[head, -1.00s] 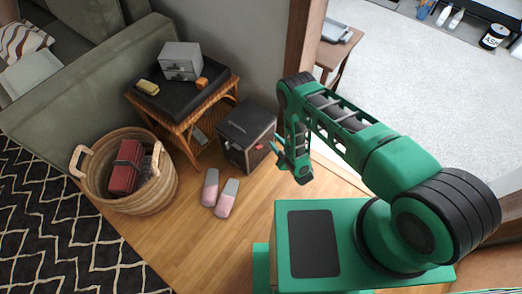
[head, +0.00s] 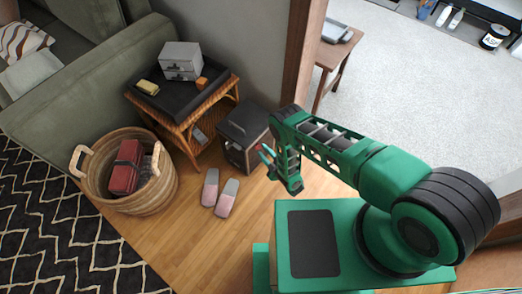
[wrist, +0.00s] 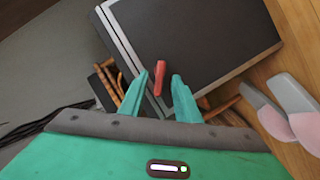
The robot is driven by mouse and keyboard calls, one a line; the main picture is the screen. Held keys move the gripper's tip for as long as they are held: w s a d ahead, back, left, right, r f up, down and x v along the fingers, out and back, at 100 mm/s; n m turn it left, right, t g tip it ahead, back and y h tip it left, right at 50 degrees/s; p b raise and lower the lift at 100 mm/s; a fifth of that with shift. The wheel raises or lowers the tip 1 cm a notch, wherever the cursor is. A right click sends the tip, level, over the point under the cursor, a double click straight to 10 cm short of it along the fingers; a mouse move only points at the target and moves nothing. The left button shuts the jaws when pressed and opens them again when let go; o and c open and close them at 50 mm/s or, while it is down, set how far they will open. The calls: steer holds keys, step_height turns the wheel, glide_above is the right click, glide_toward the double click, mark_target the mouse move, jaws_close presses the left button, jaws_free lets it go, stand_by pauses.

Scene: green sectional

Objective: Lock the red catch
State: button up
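The red catch (wrist: 160,77) is a small elongated bar on the dark box (wrist: 200,40). In the wrist view it stands near the box's light edge strip, and its long side runs nearly up and down the picture. In the head view the box (head: 240,125) stands on the floor beside the side table, and the catch is mostly hidden by my gripper. My gripper (head: 267,155) is at the box's right front side. Its two teal fingers are apart, with the catch showing between their tips. I cannot tell whether they touch it.
A wicker side table (head: 190,125) with small drawers (head: 180,60) stands left of the box. Slippers (head: 218,195) lie on the floor in front. A round basket (head: 165,195) is farther left. A wooden post (head: 303,55) rises behind my arm.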

mark_target(259, 144)
steer(key=shift+x, duration=1.15)
jaws_close()
steer(key=shift+r, duration=0.1)
steer(key=m, duration=0.1)
steer(key=m+g, duration=0.2)
steer(key=shift+w+d+r+m+y, duration=0.2)
steer(key=shift+w+m+y, duration=0.1)
steer(key=shift+y, duration=0.1)
steer(key=m, duration=0.1)
steer(key=m+g+y, duration=0.1)
steer(key=m+g, duration=0.1)
steer(key=shift+w+d+r+m, duration=0.1)
steer(key=shift+w+d+m, duration=0.2)
steer(key=shift+d, duration=0.05)
steer(key=shift+y, duration=0.3)
jaws_free()
